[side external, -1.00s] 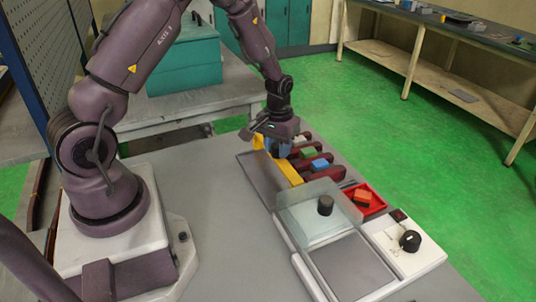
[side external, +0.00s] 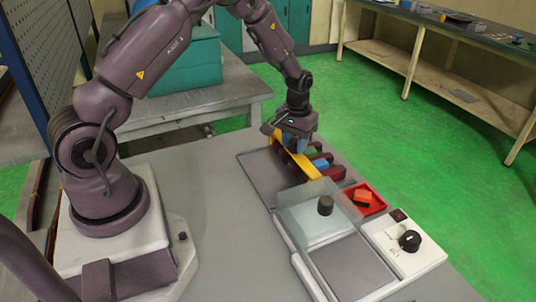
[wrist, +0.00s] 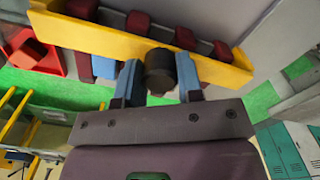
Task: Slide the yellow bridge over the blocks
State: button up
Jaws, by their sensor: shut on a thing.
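The yellow bridge (side external: 297,158) is a long bar lying across the dark red rack on the tray; it also spans the top of the wrist view (wrist: 95,40). My gripper (side external: 292,143) is at the bridge. In the wrist view its blue fingers (wrist: 160,82) are shut on a black round knob (wrist: 160,70) at the bridge's near side. A blue block (side external: 321,164) shows between dark red posts beyond the bridge, and in the wrist view (wrist: 104,67) it lies partly under the bar. The other blocks are mostly hidden by the bridge and gripper.
A red bin (side external: 374,203) with an orange-red block (side external: 362,196) stands right of the rack. A clear-covered box (side external: 315,215) with a black knob and a white dial panel (side external: 408,250) stand in front. The grey tray floor (side external: 265,178) left of the bridge is bare.

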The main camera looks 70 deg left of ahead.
jog(key=shift+w, duration=2.15)
jog(key=o, duration=0.7)
jog(key=shift+r, duration=3)
